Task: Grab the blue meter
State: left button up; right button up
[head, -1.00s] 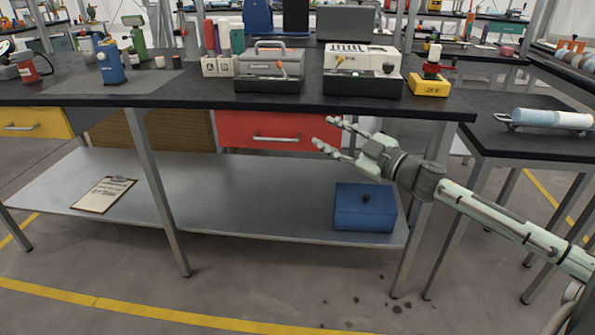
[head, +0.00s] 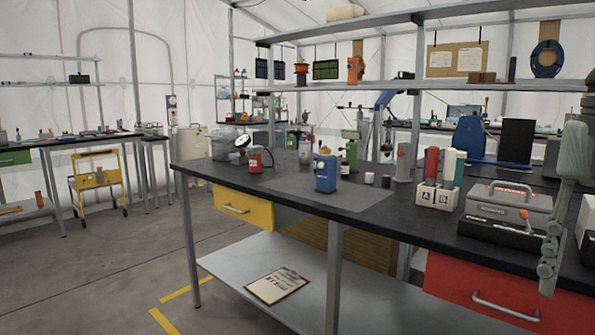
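A small blue meter (head: 326,173) stands upright on a dark grey mat (head: 358,196) on the black-topped workbench. It has a small knob on top and a light mark on its front. My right gripper (head: 548,272) hangs at the right edge of the head view, in front of the bench and well to the right of the meter, touching nothing I can make out. Its fingers are seen edge-on, so their opening is hidden. My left gripper is not in view.
A red canister (head: 255,160) stands left of the meter and a green device (head: 349,152) behind it. To the right are a white A/B holder (head: 437,195) and a grey case (head: 507,207). A yellow drawer (head: 243,207) is under the bench. The floor at left is open.

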aim_at(326, 177)
jog(key=i+j+u, duration=0.15)
jog(key=i+u, duration=0.3)
jog(key=i, duration=0.25)
jog(key=i+l+u, duration=0.15)
jog(key=i+u, duration=0.3)
jog(key=i, duration=0.25)
jog(key=i+l+z, duration=0.45)
jog(key=i, duration=0.25)
jog(key=i+l+z, duration=0.1)
jog(key=i+z, duration=0.15)
jog(key=i, duration=0.1)
